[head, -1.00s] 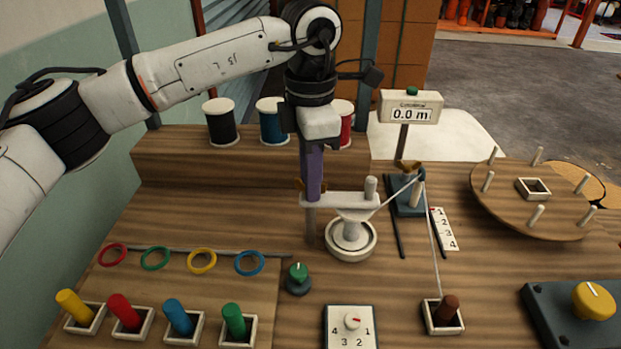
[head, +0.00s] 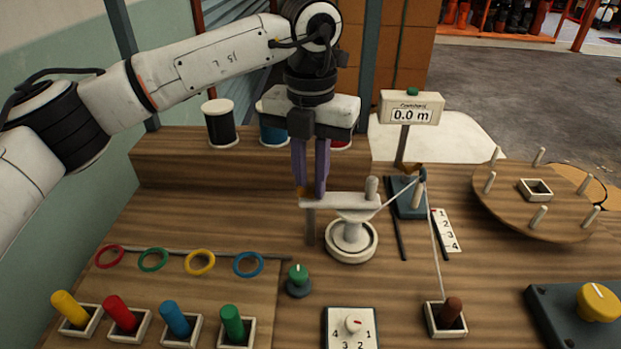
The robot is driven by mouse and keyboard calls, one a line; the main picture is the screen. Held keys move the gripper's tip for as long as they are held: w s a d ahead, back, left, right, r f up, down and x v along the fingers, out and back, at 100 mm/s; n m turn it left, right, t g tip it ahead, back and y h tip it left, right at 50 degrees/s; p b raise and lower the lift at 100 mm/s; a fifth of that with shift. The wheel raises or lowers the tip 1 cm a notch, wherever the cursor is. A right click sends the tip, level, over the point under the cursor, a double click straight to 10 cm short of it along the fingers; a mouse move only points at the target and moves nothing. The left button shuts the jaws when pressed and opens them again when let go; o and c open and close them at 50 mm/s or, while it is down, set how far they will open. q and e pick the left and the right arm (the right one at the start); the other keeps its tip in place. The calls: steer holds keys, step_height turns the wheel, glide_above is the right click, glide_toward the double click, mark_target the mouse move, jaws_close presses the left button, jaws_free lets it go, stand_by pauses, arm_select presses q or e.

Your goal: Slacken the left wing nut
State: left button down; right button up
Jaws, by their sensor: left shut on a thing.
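The left wing nut (head: 302,191) is a small orange-brown piece at the left end of the pale crank bar (head: 345,201). It is mostly hidden by my left gripper (head: 311,190), which points straight down with two purple fingers shut on it. The bar lies above a round white base (head: 351,243), with a peg (head: 371,187) at its right end. Another brownish wing nut (head: 415,170) shows on the dark blue block (head: 406,205) to the right. My right gripper is out of view.
A string runs from the bar over the block to a brown peg (head: 451,311) in a socket. Spools (head: 222,124) stand behind. A "0.0 m" counter (head: 412,107), a pegged disc (head: 534,212) and a green knob (head: 298,280) are nearby. Coloured rings and pegs are at the left.

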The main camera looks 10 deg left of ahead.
mark_target(311, 189)
arm_select(q)
steer(key=n, duration=0.5)
steer(key=shift+r+n+b, duration=0.1)
steer(key=shift+n+b, duration=0.2)
steer(key=n, duration=0.5)
steer(key=shift+n+b, duration=0.35)
steer(key=shift+n, duration=0.35)
steer(key=c, duration=1.6)
jaws_free()
steer(key=shift+c, duration=0.2)
step_height(311, 189, up, 10)
steer(key=shift+r, duration=0.15)
